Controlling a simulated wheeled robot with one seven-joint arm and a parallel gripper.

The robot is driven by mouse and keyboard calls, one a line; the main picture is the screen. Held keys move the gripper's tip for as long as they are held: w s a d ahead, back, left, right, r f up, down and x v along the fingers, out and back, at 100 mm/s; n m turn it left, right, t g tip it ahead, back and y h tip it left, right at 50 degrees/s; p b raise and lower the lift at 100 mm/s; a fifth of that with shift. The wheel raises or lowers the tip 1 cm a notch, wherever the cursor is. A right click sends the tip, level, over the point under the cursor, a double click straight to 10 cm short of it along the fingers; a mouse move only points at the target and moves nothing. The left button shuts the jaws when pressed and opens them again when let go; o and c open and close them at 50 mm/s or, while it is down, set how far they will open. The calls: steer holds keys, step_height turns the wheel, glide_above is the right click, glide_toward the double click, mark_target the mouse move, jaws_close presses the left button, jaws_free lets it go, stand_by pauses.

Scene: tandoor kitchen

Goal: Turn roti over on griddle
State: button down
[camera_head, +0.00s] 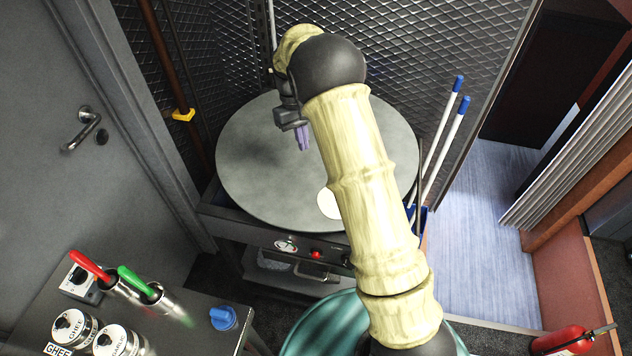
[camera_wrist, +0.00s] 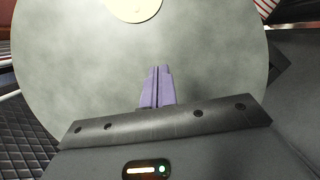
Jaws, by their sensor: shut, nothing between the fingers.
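The roti (camera_head: 330,204) is a pale round disc lying on the front right part of the round grey griddle (camera_head: 250,165), partly hidden behind my arm in the head view. In the wrist view the roti (camera_wrist: 134,8) shows at the top edge, cut off by the frame, on the bare grey griddle (camera_wrist: 75,65). My gripper (camera_head: 304,147) has purple fingers and hangs over the griddle, behind and to the left of the roti. In the wrist view my gripper (camera_wrist: 158,72) is shut with its fingers together and empty, apart from the roti.
A mesh wall (camera_head: 420,60) stands behind the griddle. Two blue-tipped white poles (camera_head: 443,145) lean at its right. A side counter (camera_head: 190,325) at front left holds ghee and garlic containers, red- and green-handled tools and a blue knob-like item (camera_head: 223,317). A teal round thing (camera_head: 325,325) is below my arm.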

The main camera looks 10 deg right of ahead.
mark_target(318, 190)
steer(key=shift+s, duration=0.15)
steer(key=p+x, duration=0.2)
steer(key=x, duration=0.8)
steer(key=shift+s, duration=0.1)
steer(key=s, duration=0.1)
steer(key=s+d+p, duration=0.1)
steer(key=shift+s+r, duration=0.15)
steer(key=shift+s, duration=0.2)
steer(key=shift+s+d, duration=0.3)
steer(key=shift+s, duration=0.1)
